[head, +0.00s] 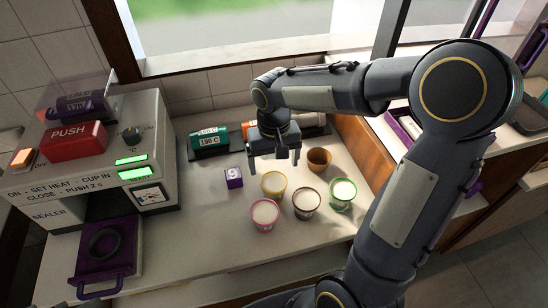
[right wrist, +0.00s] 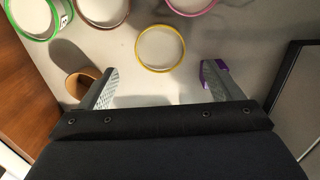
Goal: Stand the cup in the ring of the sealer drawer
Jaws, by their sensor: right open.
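The sealer (head: 50,212) stands at the left with its purple drawer (head: 127,262) pulled out. The dark ring (head: 105,256) in the drawer is empty. Several filled cups stand upright on the counter: yellow-rimmed (head: 273,185), pink-rimmed (head: 264,215), brown-rimmed (head: 306,203) and green-rimmed (head: 343,194). My right gripper (head: 274,168) is open and empty, above and behind the yellow-rimmed cup. In the right wrist view, that cup (right wrist: 160,48) lies ahead of the gap between the open fingers (right wrist: 159,76), apart from them. My left gripper is not in view.
An empty brown cup (head: 319,159) stands right of my right gripper. A purple numbered block (head: 233,178) stands left of it. A green box marked 190 C (head: 209,141) and an orange one (head: 311,124) stand at the back.

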